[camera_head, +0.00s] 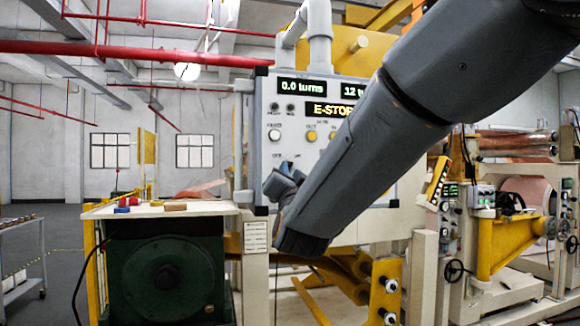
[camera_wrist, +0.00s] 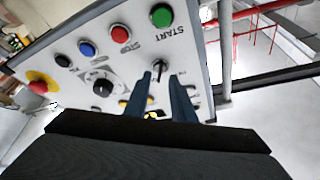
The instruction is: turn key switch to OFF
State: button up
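The key switch (camera_wrist: 158,70) is a small dark key on the pale control panel in the wrist view, which shows the panel upside down. My gripper (camera_wrist: 160,77) has its two blue fingers on either side of the key, with visible gaps, so it is open. I cannot tell how deep the fingertips reach around the key. In the head view my gripper (camera_head: 284,182) is at the lower left of the panel (camera_head: 262,115) and hides the key there. The key's exact set position is not clear.
Near the key are a green START button (camera_wrist: 162,15), a red STOP button (camera_wrist: 120,33), a blue button (camera_wrist: 87,48), a black knob (camera_wrist: 102,88) and a red-and-yellow mushroom button (camera_wrist: 38,86). The panel display (camera_head: 333,109) reads E-STOP. A workbench (camera_head: 215,208) stands at left.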

jog(key=shift+p+x, duration=0.3)
jog(key=shift+x, duration=0.75)
grip_shut()
